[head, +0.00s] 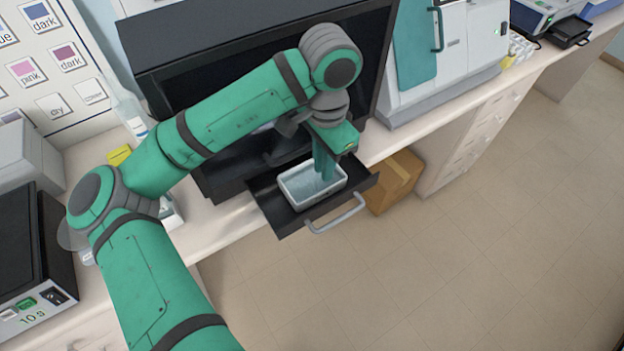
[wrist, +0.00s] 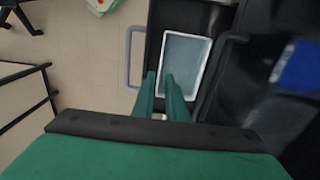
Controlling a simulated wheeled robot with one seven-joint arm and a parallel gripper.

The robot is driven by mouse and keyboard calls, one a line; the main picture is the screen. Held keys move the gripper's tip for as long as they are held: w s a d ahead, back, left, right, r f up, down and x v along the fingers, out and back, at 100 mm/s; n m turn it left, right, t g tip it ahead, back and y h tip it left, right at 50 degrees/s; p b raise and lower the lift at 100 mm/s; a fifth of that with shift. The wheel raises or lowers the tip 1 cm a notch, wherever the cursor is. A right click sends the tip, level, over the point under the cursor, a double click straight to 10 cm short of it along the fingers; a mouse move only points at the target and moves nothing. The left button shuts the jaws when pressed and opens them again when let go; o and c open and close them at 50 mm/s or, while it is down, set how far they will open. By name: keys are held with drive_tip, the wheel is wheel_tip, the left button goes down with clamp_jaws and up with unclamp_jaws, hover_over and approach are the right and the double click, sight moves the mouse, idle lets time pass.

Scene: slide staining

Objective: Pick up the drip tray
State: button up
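The drip tray (head: 298,196), a pale rectangular tray with a white rim and grey-blue inside, sits in a pulled-out black drawer (head: 277,216). My gripper (head: 324,175) points down over the tray's far right part in the head view. In the wrist view my gripper (wrist: 161,76) shows two green fingers with a gap between them, so it is open. There the fingers appear on either side of the line of one rim of the tray (wrist: 187,60). Whether they touch the rim I cannot tell. The fingers hide part of the tray.
The drawer has a grey bar handle (head: 336,214) at its front. A dark cabinet (head: 180,60) stands behind it on the counter. A cardboard box (head: 396,180) is on the floor to the right. The floor in front is clear.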

sight(323, 191)
wheel_tip(323, 191, down, 10)
drive_tip(key=shift+w+f, duration=0.15)
drive_tip(key=shift+f, duration=0.1)
idle(0.4)
drive_tip(key=shift+d, duration=0.1)
clamp_jaws()
drive_tip(key=shift+r, duration=0.1)
idle(1.4)
